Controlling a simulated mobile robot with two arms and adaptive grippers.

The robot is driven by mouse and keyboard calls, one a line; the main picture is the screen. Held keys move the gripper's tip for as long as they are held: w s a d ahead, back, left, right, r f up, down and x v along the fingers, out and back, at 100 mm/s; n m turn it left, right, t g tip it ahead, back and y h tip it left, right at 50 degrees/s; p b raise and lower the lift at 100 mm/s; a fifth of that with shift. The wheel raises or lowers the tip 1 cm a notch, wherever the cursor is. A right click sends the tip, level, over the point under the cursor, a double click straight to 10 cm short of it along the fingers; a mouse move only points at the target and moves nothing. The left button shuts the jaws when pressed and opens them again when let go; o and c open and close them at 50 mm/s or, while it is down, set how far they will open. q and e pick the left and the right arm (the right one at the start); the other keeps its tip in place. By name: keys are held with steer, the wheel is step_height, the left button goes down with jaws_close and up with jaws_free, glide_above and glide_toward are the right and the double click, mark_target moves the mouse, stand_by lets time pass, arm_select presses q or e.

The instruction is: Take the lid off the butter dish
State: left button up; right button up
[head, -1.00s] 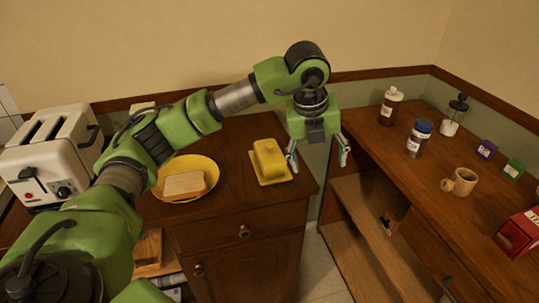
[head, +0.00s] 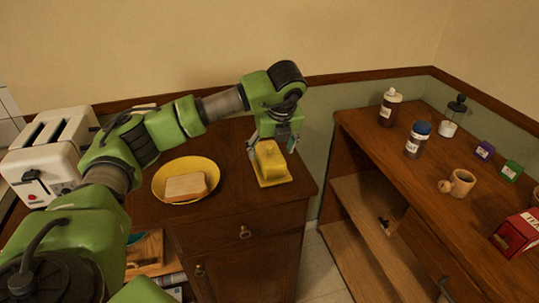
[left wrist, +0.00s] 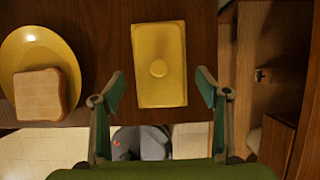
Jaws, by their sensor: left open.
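The yellow butter dish (head: 275,180) stands on the wooden cabinet top with its yellow lid (head: 268,158) on it. In the left wrist view the lid (left wrist: 158,50) shows from above, with a round knob (left wrist: 158,68) near its middle. My left gripper (head: 272,146) is open and empty, just above and behind the dish in the head view. In the left wrist view the open fingers of the left gripper (left wrist: 160,90) lie to either side of the dish's near end, apart from it. My right gripper is not in view.
A yellow plate (head: 160,188) with a slice of bread (head: 186,187) lies left of the dish. A white toaster (head: 45,160) stands further left. The right counter holds bottles, a mug (head: 462,182) and small boxes, with a gap between the cabinets.

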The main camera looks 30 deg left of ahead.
mark_target(270, 151)
arm_select(q)
steer(key=p+x, duration=0.1)
steer(key=x, duration=0.3)
steer(key=shift+w+a+f, duration=0.15)
steer(key=shift+w+a, duration=0.05)
steer(key=shift+a, duration=0.05)
steer(key=c, duration=1.3)
steer(key=shift+o, duration=0.2)
